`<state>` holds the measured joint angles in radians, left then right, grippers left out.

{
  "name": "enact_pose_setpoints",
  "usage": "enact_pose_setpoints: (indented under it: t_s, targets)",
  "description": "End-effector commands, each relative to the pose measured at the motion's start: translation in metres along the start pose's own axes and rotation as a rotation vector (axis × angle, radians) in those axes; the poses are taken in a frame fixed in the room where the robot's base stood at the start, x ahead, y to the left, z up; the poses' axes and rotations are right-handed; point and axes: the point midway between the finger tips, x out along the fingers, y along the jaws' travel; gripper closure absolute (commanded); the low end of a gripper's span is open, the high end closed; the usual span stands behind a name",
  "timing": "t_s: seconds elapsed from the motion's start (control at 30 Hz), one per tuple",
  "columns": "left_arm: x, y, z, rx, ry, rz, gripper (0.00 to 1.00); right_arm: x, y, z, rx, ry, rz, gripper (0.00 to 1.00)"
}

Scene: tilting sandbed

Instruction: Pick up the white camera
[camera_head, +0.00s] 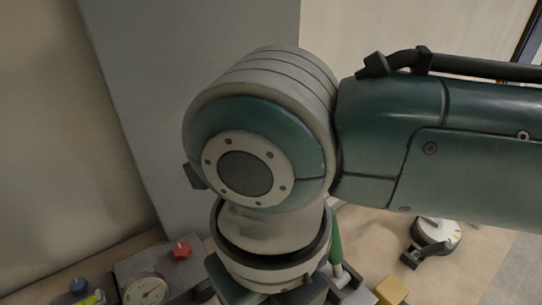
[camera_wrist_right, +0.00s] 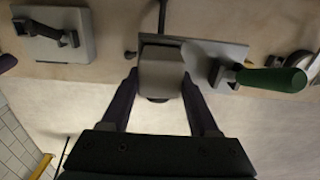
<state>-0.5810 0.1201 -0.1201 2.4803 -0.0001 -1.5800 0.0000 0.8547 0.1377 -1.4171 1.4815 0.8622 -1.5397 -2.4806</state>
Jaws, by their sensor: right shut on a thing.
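A pale, boxy thing, which I take to be the white camera (camera_wrist_right: 161,68), is between the two dark fingers of my right gripper (camera_wrist_right: 160,84) in the right wrist view. A dark rounded part shows at its lower edge. The gripper is shut on it. I cannot tell whether the camera is lifted or still rests on the grey plate behind it. In the head view my right arm covers the middle, so the camera and the fingertips are hidden there. My left gripper is not in view.
A green-handled tool (camera_wrist_right: 265,78) lies close right of the camera on a grey plate (camera_wrist_right: 232,52). A grey block with a dark handle (camera_wrist_right: 52,37) is at left. The head view shows a red knob (camera_head: 181,249), a gauge (camera_head: 146,291), a yellow block (camera_head: 391,291) and a white dial (camera_head: 437,231).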

Motion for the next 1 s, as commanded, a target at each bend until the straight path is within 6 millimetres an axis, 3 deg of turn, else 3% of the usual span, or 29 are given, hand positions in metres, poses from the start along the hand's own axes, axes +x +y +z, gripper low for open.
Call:
enact_pose_setpoints:
  t_s: [0.03, 0.37, 1.0]
  targets:
    - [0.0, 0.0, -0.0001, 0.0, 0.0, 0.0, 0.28, -0.0001, -0.0001, 0.0001, 0.0, 0.0, 0.0, 0.62]
    - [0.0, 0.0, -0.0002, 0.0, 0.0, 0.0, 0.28, -0.0002, -0.0002, 0.0001, 0.0, 0.0, 0.0, 0.99]
    - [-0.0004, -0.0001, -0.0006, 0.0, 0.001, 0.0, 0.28, -0.0086, 0.0003, 0.0012, -0.001, -0.004, 0.001, 1.0]
